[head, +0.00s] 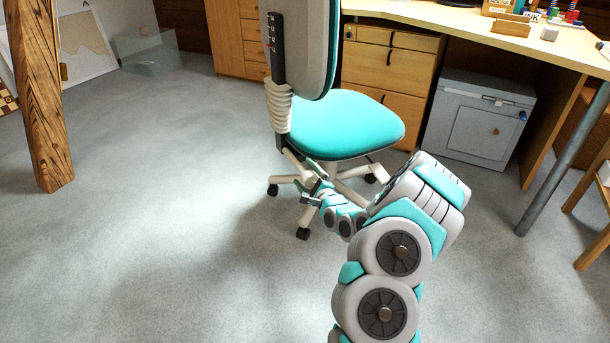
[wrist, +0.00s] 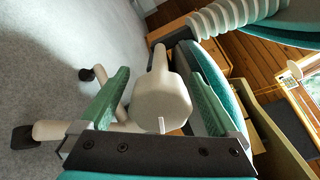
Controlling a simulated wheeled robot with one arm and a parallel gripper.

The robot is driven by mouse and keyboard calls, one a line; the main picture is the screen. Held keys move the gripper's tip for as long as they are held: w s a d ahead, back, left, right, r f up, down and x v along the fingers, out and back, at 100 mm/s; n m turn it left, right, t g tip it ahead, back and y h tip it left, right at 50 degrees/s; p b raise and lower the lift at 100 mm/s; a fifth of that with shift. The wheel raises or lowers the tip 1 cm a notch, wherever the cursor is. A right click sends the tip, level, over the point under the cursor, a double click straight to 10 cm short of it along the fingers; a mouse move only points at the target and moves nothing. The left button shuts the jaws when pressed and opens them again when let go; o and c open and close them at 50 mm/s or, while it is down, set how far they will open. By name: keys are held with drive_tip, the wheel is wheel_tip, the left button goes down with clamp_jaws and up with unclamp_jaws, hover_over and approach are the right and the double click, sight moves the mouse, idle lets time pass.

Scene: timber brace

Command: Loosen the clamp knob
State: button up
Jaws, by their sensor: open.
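My gripper (head: 316,190) reaches low beside the teal office chair (head: 345,122), near its pale base under the seat. In the wrist view its two green fingers (wrist: 154,62) stand wide apart. Between them shows a beige, rounded, faceted part with a short stem (wrist: 163,98); it appears to belong to the chair. Whether this is the clamp knob, and whether the fingers touch it, I cannot tell. A timber post (head: 38,95) stands at the left of the head view, with a small brass-coloured piece (head: 63,72) on its right edge. No other clear knob shows.
A wooden desk (head: 470,25) with drawers (head: 385,70) stands behind the chair. A grey cabinet (head: 478,118) sits beneath it, and a grey metal leg (head: 565,160) stands at right. A clear box (head: 150,52) lies at the back left. The grey floor (head: 150,220) between post and chair is free.

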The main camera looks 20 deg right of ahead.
drive_tip(key=c, duration=1.4)
drive_tip(key=shift+o, duration=0.2)
